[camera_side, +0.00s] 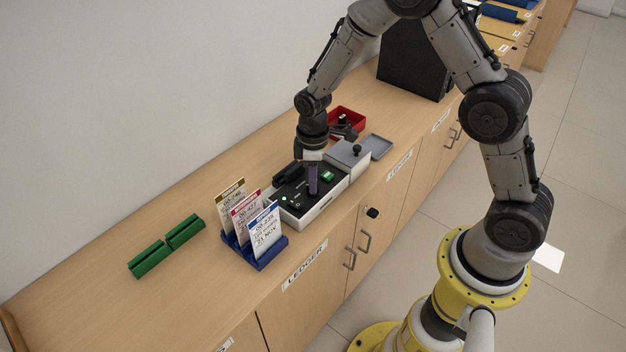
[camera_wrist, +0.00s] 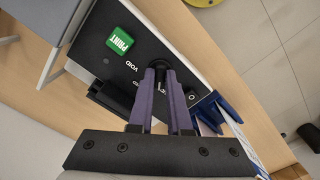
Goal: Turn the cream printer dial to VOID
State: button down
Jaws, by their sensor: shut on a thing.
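The cream printer (camera_side: 318,206) with a black top panel stands on the counter. A green PRINT button (camera_wrist: 120,42) and a white VOID label (camera_wrist: 131,66) show on the panel in the wrist view; the button also shows in the side view (camera_side: 328,177). My gripper (camera_side: 312,190) is over the panel with its purple fingers pointing down. In the wrist view my gripper (camera_wrist: 162,78) is shut on the black dial (camera_wrist: 158,60), beside the VOID label. The fingers hide much of the dial, so I cannot tell which mark it points to.
A blue rack (camera_side: 262,251) with several printed cards stands just left of the printer. Green blocks (camera_side: 168,247) lie farther left. A grey box with a black knob (camera_side: 349,158) and a red tray (camera_side: 349,118) are to the right. The counter between the green blocks and rack is clear.

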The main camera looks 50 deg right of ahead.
jog(key=m, duration=0.4)
jog(key=shift+m, duration=0.3)
jog(key=m, duration=0.4)
jog(key=shift+r, duration=0.1)
jog(key=m, duration=0.5)
jog(key=shift+m, duration=1.9)
jog(key=c, duration=0.9)
grip_release()
jog(key=shift+o, duration=0.2)
notch_tip(320, 180, up, 14)
